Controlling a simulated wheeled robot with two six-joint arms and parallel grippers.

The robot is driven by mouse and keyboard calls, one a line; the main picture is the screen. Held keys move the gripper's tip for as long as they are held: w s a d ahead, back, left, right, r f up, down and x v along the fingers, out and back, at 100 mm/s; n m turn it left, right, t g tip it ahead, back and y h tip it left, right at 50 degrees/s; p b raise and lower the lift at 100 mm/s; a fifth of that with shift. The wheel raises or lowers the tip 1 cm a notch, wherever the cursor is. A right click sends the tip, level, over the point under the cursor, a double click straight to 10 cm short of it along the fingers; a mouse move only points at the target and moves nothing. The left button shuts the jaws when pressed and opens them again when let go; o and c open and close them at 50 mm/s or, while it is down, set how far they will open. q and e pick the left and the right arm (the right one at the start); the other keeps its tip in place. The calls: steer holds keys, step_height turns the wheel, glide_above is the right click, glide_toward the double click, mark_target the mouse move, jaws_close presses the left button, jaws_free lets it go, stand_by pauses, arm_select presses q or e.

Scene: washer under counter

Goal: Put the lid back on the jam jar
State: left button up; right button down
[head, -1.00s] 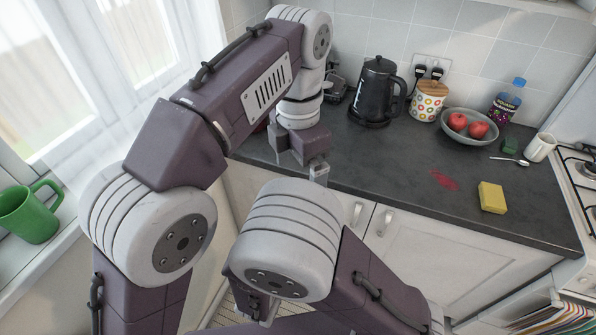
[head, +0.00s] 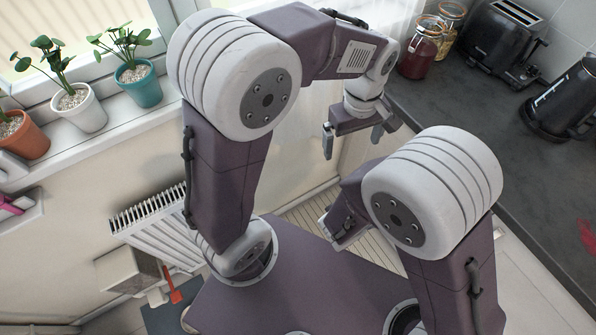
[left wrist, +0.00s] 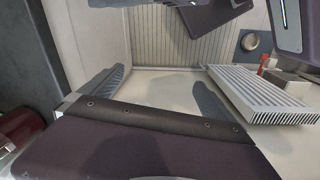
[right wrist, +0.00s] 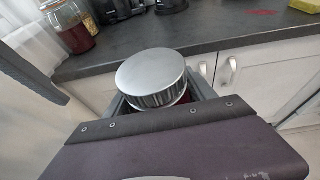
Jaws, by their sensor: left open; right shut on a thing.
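In the right wrist view a round silver lid (right wrist: 152,72) with a ridged side sits between the fingers of my right gripper (right wrist: 160,98).
A clip-top jar with red contents (head: 419,52) and a second glass jar (head: 450,22) stand at the counter's corner. A toaster (head: 500,42) and kettle (head: 570,100) are beside them. Potted plants (head: 140,82) line the sill above a radiator (head: 150,212).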

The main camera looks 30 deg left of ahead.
arm_select(q)
steer(key=s+a+f+m, duration=0.9)
steer(key=shift+a+t, duration=0.3)
steer(key=shift+a, duration=0.05)
